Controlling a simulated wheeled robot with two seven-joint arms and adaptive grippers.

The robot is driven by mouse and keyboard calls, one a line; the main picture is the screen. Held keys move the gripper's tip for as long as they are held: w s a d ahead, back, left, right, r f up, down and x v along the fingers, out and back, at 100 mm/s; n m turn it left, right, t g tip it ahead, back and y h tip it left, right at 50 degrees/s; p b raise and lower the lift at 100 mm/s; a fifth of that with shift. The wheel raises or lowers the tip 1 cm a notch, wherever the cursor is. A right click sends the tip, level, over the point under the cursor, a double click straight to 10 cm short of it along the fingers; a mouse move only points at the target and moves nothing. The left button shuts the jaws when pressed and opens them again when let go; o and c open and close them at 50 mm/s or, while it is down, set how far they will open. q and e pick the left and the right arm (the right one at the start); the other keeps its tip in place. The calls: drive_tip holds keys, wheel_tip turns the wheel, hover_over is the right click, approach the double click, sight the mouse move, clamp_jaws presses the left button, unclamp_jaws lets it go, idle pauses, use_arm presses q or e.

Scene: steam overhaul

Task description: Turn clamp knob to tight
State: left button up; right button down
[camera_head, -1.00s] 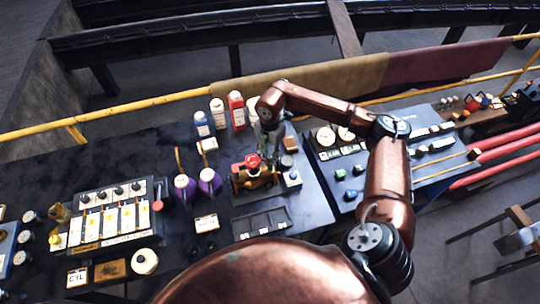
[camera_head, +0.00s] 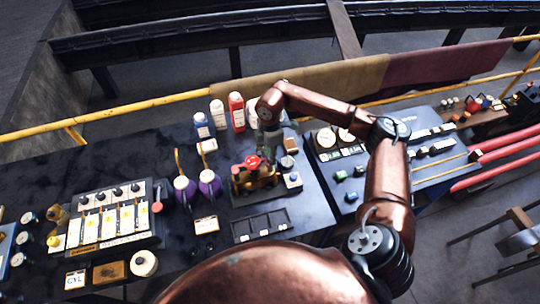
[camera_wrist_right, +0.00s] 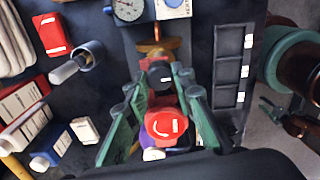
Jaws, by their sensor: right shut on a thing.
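My right gripper (camera_head: 271,150) reaches down from behind onto the small brass clamp assembly (camera_head: 258,182) on the bench. A red cap (camera_wrist_right: 165,123) with a white curved mark sits between the fingers, nearer the camera. In the head view this red cap (camera_head: 253,161) stands beside the gripper. The black knob is hidden there. My left gripper is not in view.
White, red and blue bottles (camera_head: 236,110) stand close behind the clamp. A tray with compartments (camera_head: 262,225) lies in front. A dial gauge (camera_wrist_right: 128,9) is close by. A panel with switches (camera_head: 340,170) is to the right.

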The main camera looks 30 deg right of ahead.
drive_tip(key=shift+w+r, duration=0.15)
drive_tip(key=c, duration=1.7)
unclamp_jaws()
drive_tip(key=shift+o, duration=0.2)
wheel_tip(320, 180, up, 12)
